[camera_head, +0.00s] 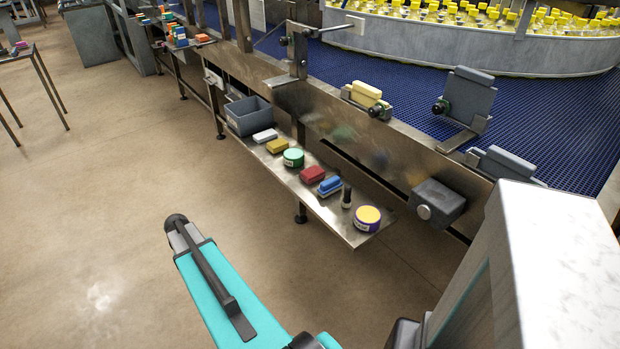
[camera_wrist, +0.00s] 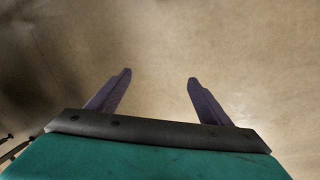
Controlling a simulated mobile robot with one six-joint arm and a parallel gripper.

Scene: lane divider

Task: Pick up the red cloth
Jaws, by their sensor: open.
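The red cloth (camera_head: 312,174) looks like a small folded red block. It lies on the narrow metal shelf (camera_head: 345,233) in the head view, between a round green tin (camera_head: 293,157) and a blue item (camera_head: 329,185). My gripper shows in the wrist view (camera_wrist: 157,82) with its two dark purple fingers apart and nothing between them. Only bare floor shows beyond the fingers. The red cloth is not in the wrist view. In the head view my teal arm stands over the floor in front of the shelf, apart from it, and the gripper fingers cannot be made out.
The shelf also holds a grey bin (camera_head: 248,116), a white block (camera_head: 265,136), a yellow block (camera_head: 277,146), a small dark bottle (camera_head: 346,197) and a purple tin with yellow lid (camera_head: 367,217). A metal side wall rises behind the shelf. The floor in front is clear.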

